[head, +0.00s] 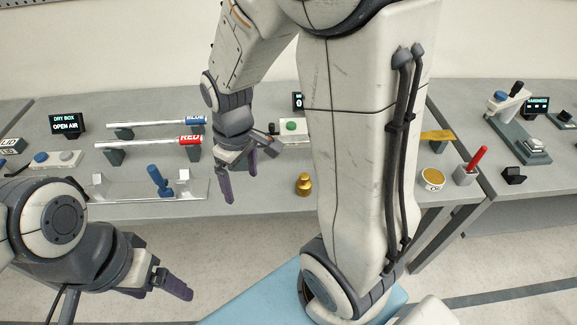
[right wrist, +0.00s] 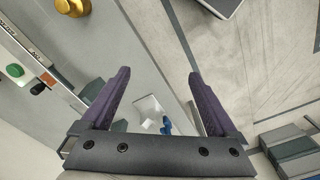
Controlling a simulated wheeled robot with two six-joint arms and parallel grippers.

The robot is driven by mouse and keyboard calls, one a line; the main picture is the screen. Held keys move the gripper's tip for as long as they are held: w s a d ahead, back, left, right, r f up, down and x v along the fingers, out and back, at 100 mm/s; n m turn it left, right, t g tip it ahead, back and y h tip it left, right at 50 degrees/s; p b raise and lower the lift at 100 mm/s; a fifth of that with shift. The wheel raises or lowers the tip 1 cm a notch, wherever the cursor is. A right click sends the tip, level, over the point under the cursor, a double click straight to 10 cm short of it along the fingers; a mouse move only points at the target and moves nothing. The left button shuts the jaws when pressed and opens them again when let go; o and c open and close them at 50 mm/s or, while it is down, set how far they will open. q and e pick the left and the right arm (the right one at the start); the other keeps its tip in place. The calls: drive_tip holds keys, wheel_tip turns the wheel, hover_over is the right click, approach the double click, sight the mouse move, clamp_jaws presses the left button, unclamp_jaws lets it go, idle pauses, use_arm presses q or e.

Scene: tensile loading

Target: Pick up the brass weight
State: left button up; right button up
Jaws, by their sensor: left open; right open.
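The brass weight (head: 304,185) stands upright near the front edge of the grey bench, just right of my right gripper (head: 241,188). It also shows, partly cut off, at the top left of the right wrist view (right wrist: 72,6). My right gripper is open and empty, its purple fingers apart in the right wrist view (right wrist: 158,76) and pointing down in the head view. The weight is outside its fingers. My left gripper (head: 167,287) is open and empty at lower left, in front of the bench edge.
A clear tray with a blue-handled tool (head: 158,182) lies left of my right gripper. Blue-tipped and red-tipped rods (head: 150,142) rest on stands behind it. A green-button box (head: 291,127) stands behind the weight. A gold-topped cup (head: 432,180) and red-handled tool (head: 474,165) stand right.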

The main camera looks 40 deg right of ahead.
drive_tip(key=w+d+f+m, duration=0.1)
drive_tip(key=d+f, duration=0.1)
drive_tip(key=d, duration=0.3)
drive_tip(key=w+d+f, duration=0.2)
drive_tip(key=d, duration=0.4)
drive_tip(key=m, duration=0.1)
approach(304, 183)
drive_tip(key=shift+w+d+f+p, duration=0.1)
drive_tip(key=shift+w+f+p, duration=0.1)
drive_tip(key=shift+w+p, duration=0.15)
drive_tip(key=f, duration=0.4)
drive_tip(key=shift+s+d+f, duration=0.1)
drive_tip(key=shift+d+f, duration=0.2)
drive_tip(key=shift+d, duration=0.1)
drive_tip(key=shift+f+p, duration=0.3)
drive_tip(key=shift+f, duration=0.25)
drive_tip(key=f, duration=0.2)
drive_tip(key=f+p, duration=0.1)
drive_tip(key=shift+a+f, duration=0.35)
drive_tip(key=shift+f, duration=0.05)
drive_tip(key=shift+f+p, duration=0.3)
drive_tip(key=shift+f, duration=0.35)
drive_tip(key=shift+c, duration=0.3)
clamp_jaws()
